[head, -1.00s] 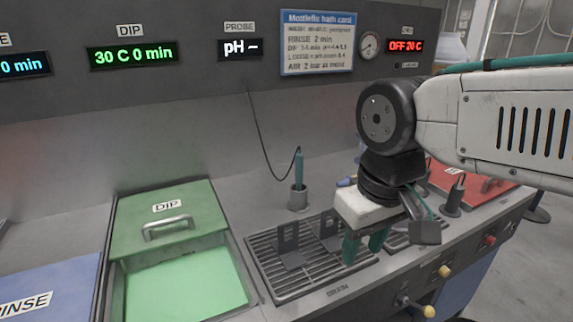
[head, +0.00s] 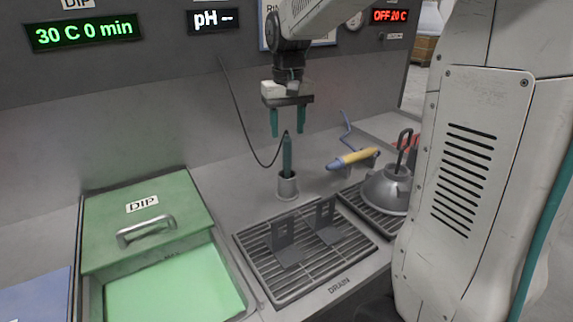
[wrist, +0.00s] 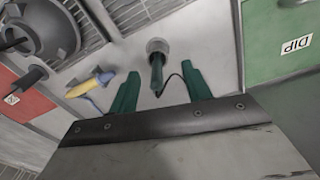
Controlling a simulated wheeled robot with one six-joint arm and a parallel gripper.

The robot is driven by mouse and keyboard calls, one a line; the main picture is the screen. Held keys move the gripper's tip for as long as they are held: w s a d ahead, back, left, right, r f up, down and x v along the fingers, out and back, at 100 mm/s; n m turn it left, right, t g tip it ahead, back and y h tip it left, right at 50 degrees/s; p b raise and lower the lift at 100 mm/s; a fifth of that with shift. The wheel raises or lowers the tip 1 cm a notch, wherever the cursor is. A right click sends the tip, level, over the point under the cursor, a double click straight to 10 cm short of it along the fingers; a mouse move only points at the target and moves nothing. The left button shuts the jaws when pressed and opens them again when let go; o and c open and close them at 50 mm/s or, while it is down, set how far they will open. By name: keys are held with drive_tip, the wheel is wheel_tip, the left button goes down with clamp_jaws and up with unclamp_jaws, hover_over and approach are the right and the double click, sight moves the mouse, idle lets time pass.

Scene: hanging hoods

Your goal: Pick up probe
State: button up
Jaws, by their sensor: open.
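The probe (head: 287,155) is a dark green stick with a black cable. It stands upright in a small grey holder cup (head: 288,187) on the counter, left of the yellow-handled tool. My gripper (head: 288,134) hangs above it with its green fingers open, pointing down and apart on either side of the probe's top. In the wrist view the probe (wrist: 157,72) shows between the open fingers, with its holder cup (wrist: 158,47) beyond. Nothing is held.
The green DIP tank (head: 150,250), its lid pushed back, is at the left. A drain grate (head: 300,262) with two upright brackets lies in front of the cup. At the right are a yellow-and-blue tool (head: 352,159) and a grey metal hood (head: 386,188) on another grate. The cable hangs left.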

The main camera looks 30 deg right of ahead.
hover_over(287, 150)
drive_tip(key=f, duration=0.1)
drive_tip(key=w+f, duration=0.1)
drive_tip(key=shift+d+f, duration=0.2)
drive_tip(key=shift+f, duration=0.2)
drive_tip(key=shift+w+f, duration=0.1)
drive_tip(key=shift+f, duration=0.2)
wheel_tip(287, 150, down, 7)
drive_tip(key=shift+d+f, duration=0.15)
drive_tip(key=shift+f, duration=0.05)
clamp_jaws()
